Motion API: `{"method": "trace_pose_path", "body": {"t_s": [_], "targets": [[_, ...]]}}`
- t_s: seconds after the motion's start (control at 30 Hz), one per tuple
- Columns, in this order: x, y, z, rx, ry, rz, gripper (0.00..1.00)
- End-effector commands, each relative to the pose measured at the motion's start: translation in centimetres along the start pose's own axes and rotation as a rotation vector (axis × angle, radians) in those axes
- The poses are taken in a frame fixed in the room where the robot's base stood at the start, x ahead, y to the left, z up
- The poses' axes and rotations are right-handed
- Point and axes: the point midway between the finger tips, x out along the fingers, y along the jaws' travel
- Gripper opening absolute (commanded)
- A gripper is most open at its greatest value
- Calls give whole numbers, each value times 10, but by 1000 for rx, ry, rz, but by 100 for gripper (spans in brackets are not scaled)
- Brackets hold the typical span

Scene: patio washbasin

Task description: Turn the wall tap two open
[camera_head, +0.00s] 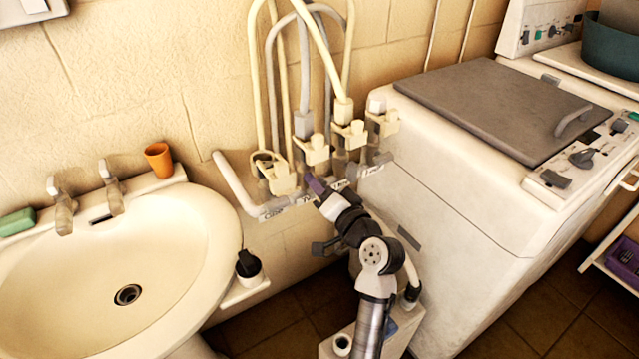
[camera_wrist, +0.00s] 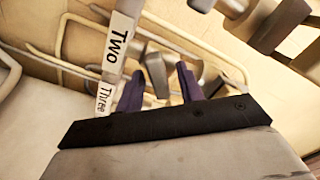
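A white label reading "Two" (camera_wrist: 118,42) hangs close in front of my gripper in the wrist view. A label reading "Three" (camera_wrist: 104,98) is below it. A grey tap lever (camera_wrist: 157,72) shows beside the "Two" label, between my purple fingertips. My gripper (camera_wrist: 160,88) is open, with a gap between its fingers; I cannot tell whether either touches the lever. In the head view my gripper (camera_head: 316,188) is at the row of cream wall taps (camera_head: 315,150), low on the wall. It partly hides the labels there, and tap two's handle is hard to make out.
Pale hoses (camera_head: 272,80) loop up from the taps. A washbasin (camera_head: 180,225) with an orange cup (camera_head: 158,160) stands left. A white washing machine (camera_head: 450,190) with a grey lid is close on the right of my arm. A pale pipe (camera_head: 235,182) runs along the wall.

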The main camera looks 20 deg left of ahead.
Motion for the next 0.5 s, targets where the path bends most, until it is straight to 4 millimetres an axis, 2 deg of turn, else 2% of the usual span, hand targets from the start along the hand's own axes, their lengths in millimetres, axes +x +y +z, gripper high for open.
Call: {"method": "trace_pose_path", "body": {"t_s": [0.27,0.5], "targets": [[1,0,0,0,0,0,36],[1,0,0,0,0,0,5]]}}
